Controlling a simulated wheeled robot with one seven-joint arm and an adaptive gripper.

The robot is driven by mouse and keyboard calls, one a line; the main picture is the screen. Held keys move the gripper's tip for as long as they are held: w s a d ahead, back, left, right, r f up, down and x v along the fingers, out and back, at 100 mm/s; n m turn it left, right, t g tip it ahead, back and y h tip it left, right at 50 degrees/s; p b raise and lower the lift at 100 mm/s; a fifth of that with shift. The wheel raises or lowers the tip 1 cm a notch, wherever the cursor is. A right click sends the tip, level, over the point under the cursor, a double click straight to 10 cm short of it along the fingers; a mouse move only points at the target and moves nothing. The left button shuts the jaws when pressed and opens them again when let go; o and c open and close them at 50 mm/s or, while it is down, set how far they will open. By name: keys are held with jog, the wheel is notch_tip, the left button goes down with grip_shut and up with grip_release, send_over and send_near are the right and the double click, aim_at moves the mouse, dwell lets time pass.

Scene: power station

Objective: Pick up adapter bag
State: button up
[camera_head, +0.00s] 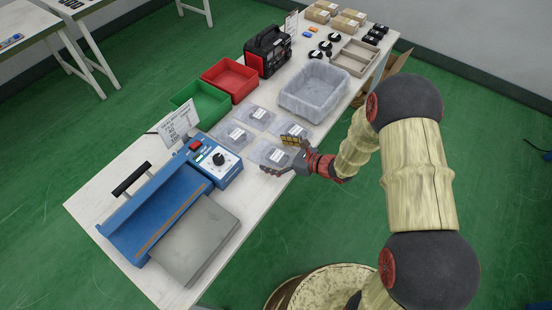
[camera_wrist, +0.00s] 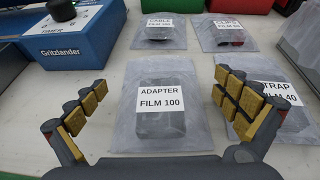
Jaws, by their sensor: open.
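The adapter bag (camera_wrist: 161,121) is a clear flat bag labelled "ADAPTER FILM 100". It lies on the white table, directly ahead of my gripper in the wrist view. In the head view the adapter bag (camera_head: 270,154) is partly beside my gripper (camera_head: 282,153). My gripper (camera_wrist: 155,107) is open, with its yellow-padded fingers on either side of the bag and nothing held between them. The right fingers overlap the bag labelled "STRAP FILM 40" (camera_wrist: 283,120) in the picture. I cannot tell whether the fingers touch the table.
Cable (camera_wrist: 160,32) and clips (camera_wrist: 228,33) bags lie behind the adapter bag. The blue sealer (camera_head: 165,205) stands to the left. A grey bin (camera_head: 315,90), red bin (camera_head: 230,80) and green bin (camera_head: 200,103) stand farther back on the table.

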jog(key=c, duration=0.3)
jog(key=c, duration=1.4)
jog(key=shift+o, duration=0.2)
